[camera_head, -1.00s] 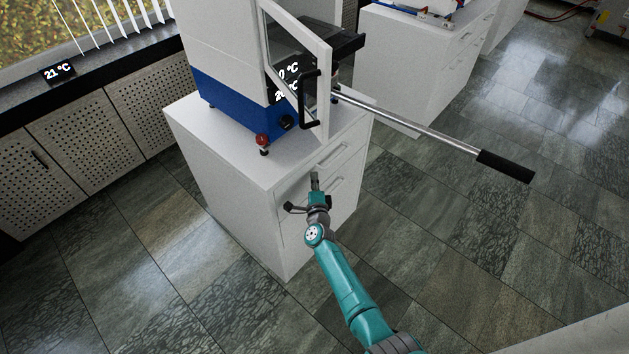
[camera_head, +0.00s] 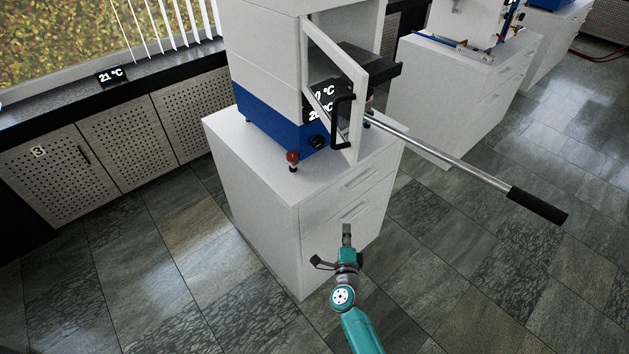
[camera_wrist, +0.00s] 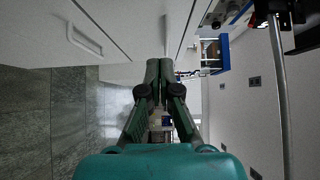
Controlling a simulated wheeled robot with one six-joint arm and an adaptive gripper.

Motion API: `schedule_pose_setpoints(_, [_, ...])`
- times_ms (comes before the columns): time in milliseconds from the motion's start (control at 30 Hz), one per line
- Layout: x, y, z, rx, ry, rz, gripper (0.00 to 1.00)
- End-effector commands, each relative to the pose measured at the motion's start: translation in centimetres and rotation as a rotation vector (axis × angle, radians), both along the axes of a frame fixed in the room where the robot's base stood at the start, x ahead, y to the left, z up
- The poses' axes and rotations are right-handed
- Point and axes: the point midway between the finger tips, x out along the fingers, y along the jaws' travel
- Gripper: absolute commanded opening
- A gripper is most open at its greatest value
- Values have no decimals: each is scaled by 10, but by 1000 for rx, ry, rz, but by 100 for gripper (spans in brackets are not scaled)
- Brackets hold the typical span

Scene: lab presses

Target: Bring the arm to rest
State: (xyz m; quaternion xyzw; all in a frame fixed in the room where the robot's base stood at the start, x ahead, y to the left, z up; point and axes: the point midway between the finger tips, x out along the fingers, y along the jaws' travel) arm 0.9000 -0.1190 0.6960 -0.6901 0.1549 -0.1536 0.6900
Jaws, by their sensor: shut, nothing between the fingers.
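My gripper (camera_head: 346,229) is shut and empty in the head view, in front of the drawer side of the white cabinet. In the wrist view the fingers of my gripper (camera_wrist: 160,66) are together, with nothing between them. My teal arm reaches up from the bottom of the head view. Whether the fingertips touch the cabinet front, I cannot tell.
A white and blue press (camera_head: 268,118) stands on the white cabinet (camera_head: 252,200), its framed door (camera_head: 361,112) open. A long lever (camera_head: 455,160) with a black grip juts right over the floor. A second cabinet (camera_head: 437,95) stands behind. Tiled floor (camera_head: 480,270) is free at the right.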

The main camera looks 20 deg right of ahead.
Motion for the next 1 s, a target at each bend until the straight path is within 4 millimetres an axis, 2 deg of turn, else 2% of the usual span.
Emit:
schedule_pose_setpoints(233, [-7, 2, -1, -14, 6, 5, 0])
schedule_pose_setpoints(367, [-36, 10, -7, -80, 38, 30, 0])
schedule_pose_setpoints(667, [-148, 41, -6, -362, 154, 132, 0])
schedule_pose_setpoints(867, [-222, 60, 8, -556, 232, 203, 0])
schedule_pose_setpoints(1000, [-270, 73, 24, -693, 284, 254, 0])
